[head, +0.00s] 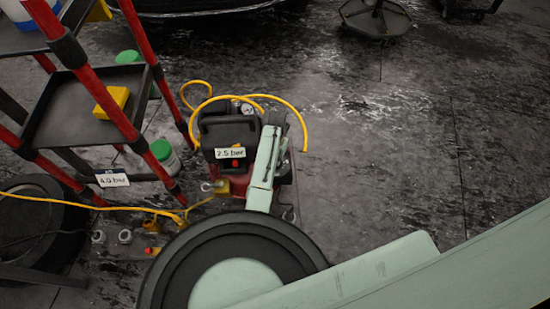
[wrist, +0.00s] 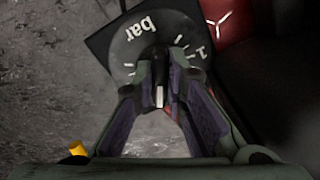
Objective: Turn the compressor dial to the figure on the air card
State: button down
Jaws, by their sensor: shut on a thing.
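The compressor (head: 238,184) is a red and black machine on the floor. A white card reading "2.5 bar" (head: 230,153) is on its front. Another white card, on the red rack, seems to read "4.0 bar" (head: 112,178). In the wrist view the dial face (wrist: 128,50) is dark grey, with "bar" and a "1" in white. My gripper (wrist: 161,72) is shut on the dial knob (wrist: 159,92), which is black with a white mark pointing towards the bottom of the picture. The fingers hide part of the scale. In the head view my arm hides the grip.
A red-framed rack (head: 130,58) with dark shelves stands at left, holding a yellow block (head: 111,102). A green-lidded tub (head: 164,157) and a tyre (head: 35,228) are near it. A yellow hose (head: 285,103) loops around the compressor. The floor at right is mostly clear.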

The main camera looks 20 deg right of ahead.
jog(key=shift+m, duration=1.1)
jog(key=shift+w, duration=0.1)
jog(key=c, duration=1.6)
grip_release()
jog(key=shift+r, duration=0.1)
notch_tip(320, 180, up, 12)
